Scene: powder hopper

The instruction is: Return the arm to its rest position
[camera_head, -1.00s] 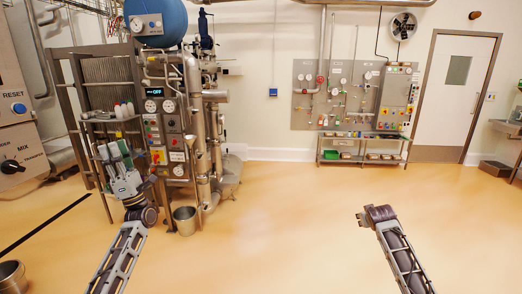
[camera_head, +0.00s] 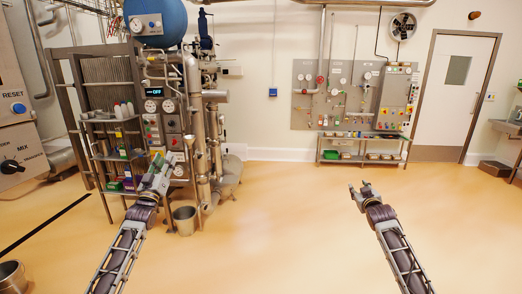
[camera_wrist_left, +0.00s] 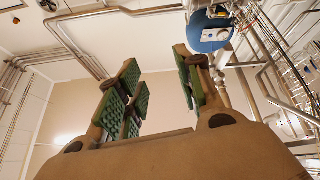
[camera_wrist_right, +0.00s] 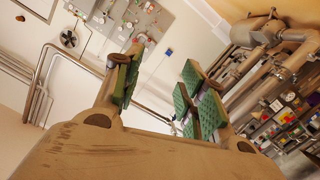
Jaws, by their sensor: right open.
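My left gripper (camera_head: 163,168) is raised in front of the panel rack, on the left side of the head view. In the left wrist view its green-padded fingers (camera_wrist_left: 158,88) stand apart with nothing between them. My right gripper (camera_head: 359,187) is over the open floor, right of centre in the head view. In the right wrist view its green-padded fingers (camera_wrist_right: 158,88) are apart and empty. Both forearms reach forward from the bottom of the head view.
A rack with shelves (camera_head: 112,155) and a control panel stands at the left, close behind my left gripper. A metal bucket (camera_head: 186,220) stands on the floor near that arm. A low bench (camera_head: 363,148) is at the back wall. The middle floor is clear.

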